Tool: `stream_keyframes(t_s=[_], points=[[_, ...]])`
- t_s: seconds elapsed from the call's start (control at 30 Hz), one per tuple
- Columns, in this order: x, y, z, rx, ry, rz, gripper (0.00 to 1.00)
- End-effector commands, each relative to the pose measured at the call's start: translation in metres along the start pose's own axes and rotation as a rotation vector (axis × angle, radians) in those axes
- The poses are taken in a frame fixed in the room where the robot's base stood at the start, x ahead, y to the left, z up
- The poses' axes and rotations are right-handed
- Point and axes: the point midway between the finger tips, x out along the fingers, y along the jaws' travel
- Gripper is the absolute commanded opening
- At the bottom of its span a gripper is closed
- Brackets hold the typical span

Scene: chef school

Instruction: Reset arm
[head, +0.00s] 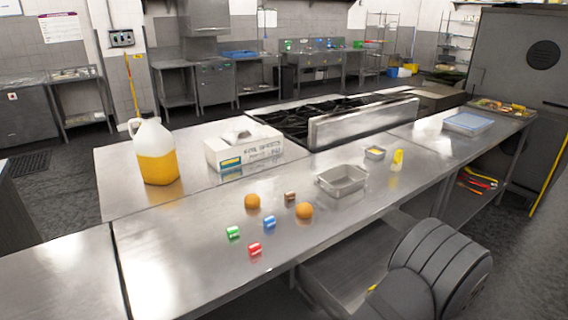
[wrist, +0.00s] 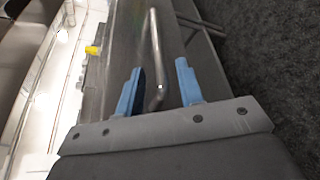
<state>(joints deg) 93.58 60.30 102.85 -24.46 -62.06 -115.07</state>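My gripper (wrist: 160,66) shows in the wrist view with its two blue fingers spread apart and nothing held between them. Behind the fingers are a bent metal bar (wrist: 156,45) and the dark floor. In the head view only a dark rounded part of my arm shows at the lower right, in front of the steel counter (head: 190,225). The gripper's fingers cannot be seen there. A small yellow thing (wrist: 93,50) shows to the left of the fingers in the wrist view.
The counter holds a yellow-filled jug (head: 158,152), a white box (head: 243,149), two oranges (head: 252,201) (head: 304,211), small green (head: 233,232), blue (head: 269,222), red (head: 255,249) and brown (head: 290,196) items, a metal tray (head: 342,180) and a yellow bottle (head: 397,160). Its front left is clear.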

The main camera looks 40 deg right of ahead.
Motion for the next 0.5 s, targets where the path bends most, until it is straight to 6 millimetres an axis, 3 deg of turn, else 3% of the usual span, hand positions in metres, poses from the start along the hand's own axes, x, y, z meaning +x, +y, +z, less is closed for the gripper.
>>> stream_keyframes(t_s=[0.2,0.5], points=[[0.030,0.000,-0.001,-0.001,0.001,0.002,0.34],[0.041,0.001,-0.001,0.000,0.001,0.000,0.34]])
